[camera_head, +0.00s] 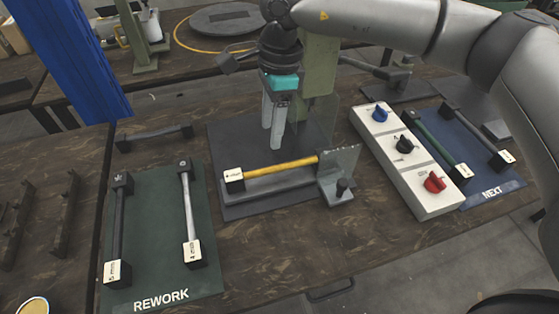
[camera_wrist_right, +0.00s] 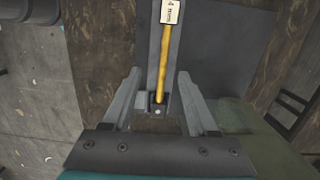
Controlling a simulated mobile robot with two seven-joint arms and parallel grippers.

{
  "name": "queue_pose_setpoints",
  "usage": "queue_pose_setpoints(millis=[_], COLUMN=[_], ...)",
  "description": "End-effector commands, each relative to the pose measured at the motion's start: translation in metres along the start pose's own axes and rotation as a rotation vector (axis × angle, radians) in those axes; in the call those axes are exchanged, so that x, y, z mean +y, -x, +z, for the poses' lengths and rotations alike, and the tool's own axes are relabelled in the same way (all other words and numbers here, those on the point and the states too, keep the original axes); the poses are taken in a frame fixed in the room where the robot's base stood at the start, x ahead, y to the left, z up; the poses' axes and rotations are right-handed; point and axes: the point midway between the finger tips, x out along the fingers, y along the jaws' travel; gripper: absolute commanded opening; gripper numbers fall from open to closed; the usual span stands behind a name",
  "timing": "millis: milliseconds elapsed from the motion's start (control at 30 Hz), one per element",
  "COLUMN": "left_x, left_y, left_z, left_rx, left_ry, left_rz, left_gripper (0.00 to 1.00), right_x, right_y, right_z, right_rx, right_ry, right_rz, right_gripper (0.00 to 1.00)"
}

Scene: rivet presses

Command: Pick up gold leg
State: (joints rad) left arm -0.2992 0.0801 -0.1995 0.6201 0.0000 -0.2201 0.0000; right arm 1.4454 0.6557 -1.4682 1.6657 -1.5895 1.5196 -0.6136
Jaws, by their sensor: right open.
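The gold leg (camera_head: 280,168) lies level on the grey press fixture in the middle of the table. It has a black end block with a white label at its left end, and its right end meets an upright grey plate (camera_head: 340,172). My right gripper (camera_head: 274,146) hangs just behind and above the leg, pointing down, with its fingers apart and nothing between them. In the right wrist view, the gold leg (camera_wrist_right: 165,65) runs away from between the open fingers (camera_wrist_right: 158,92), with its "4 mm" label at the far end. My left gripper is not seen.
A green REWORK mat (camera_head: 150,245) on the left holds a black leg and a silver leg. A white control box (camera_head: 407,160) with blue, black and red knobs stands right of the fixture. A blue NEXT mat (camera_head: 490,185) holds more legs. The green press column (camera_head: 318,75) stands close behind my gripper.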

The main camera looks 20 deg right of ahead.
Motion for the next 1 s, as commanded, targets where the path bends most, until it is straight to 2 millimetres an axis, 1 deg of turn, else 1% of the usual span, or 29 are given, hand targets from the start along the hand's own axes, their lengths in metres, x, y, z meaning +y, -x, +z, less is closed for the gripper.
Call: queue_pose_setpoints(millis=[33,100,167,267,500,600,700,867,1000], left_x=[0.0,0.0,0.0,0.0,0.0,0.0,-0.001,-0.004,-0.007], left_y=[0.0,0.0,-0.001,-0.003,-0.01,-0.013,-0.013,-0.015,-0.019], left_z=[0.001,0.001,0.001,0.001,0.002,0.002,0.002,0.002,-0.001], left_rx=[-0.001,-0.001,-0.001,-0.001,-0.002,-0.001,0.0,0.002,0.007], left_ry=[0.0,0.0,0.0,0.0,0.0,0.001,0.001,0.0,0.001], left_rz=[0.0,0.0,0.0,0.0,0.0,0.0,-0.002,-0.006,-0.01], left_gripper=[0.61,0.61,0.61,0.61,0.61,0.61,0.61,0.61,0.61], right_x=[-0.004,-0.006,-0.007,-0.007,-0.007,-0.008,-0.008,-0.008,-0.006], right_y=[0.006,0.009,0.007,-0.007,-0.059,-0.075,-0.084,-0.093,-0.115], right_z=[-0.014,-0.026,-0.032,-0.035,-0.04,-0.041,-0.042,-0.044,-0.048], right_rx=[0.051,0.096,0.116,0.122,0.119,0.117,0.117,0.117,0.117], right_ry=[-0.006,-0.009,-0.011,-0.012,-0.011,-0.011,-0.01,-0.01,-0.011], right_rz=[-0.01,-0.014,-0.014,-0.012,-0.012,-0.012,-0.014,-0.013,-0.012], right_gripper=[0.59,0.59,0.59,0.59,0.59,0.59,0.59,0.59,0.59])
